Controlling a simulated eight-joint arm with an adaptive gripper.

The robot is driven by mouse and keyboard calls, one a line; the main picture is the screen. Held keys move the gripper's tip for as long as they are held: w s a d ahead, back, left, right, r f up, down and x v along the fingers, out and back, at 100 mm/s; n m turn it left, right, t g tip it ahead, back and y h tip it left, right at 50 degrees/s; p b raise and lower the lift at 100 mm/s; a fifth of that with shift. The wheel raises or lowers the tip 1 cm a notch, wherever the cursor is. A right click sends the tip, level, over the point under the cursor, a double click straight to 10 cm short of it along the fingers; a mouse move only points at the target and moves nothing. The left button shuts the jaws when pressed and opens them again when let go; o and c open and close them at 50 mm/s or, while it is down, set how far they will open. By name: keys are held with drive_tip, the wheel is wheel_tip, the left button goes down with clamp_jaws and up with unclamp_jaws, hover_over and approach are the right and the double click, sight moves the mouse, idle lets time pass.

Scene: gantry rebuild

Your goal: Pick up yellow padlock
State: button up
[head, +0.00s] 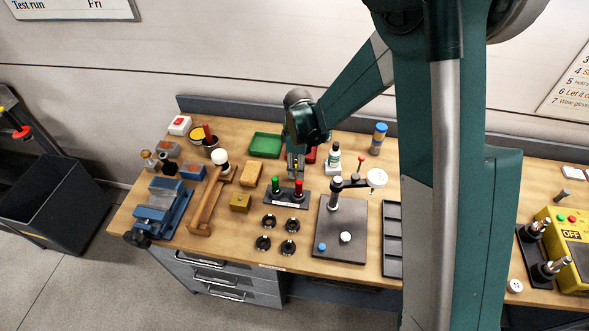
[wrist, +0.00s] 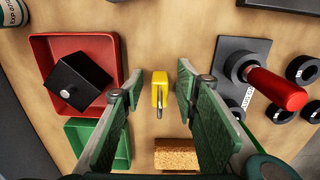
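The yellow padlock (wrist: 159,90) shows in the wrist view on the wooden bench, with its grey metal shackle toward the bottom of the picture. My gripper (wrist: 160,78) is open, with one green-padded finger on each side of the padlock. A gap shows on both sides, so neither finger seems to touch it. I cannot tell how far above the bench the fingertips are. In the head view my gripper (head: 296,166) points down over the middle of the bench and hides the padlock.
In the wrist view a red tray (wrist: 37,60) with a black block (wrist: 78,84) and a green tray (wrist: 123,150) lie left. A brown block (wrist: 176,154) lies below. A black plate (wrist: 231,53) with a red-handled part (wrist: 274,88) stands right. Bare wood surrounds the padlock.

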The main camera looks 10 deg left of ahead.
clamp_jaws()
drive_tip(key=shift+r, duration=0.15)
drive_tip(key=shift+r, duration=4.85)
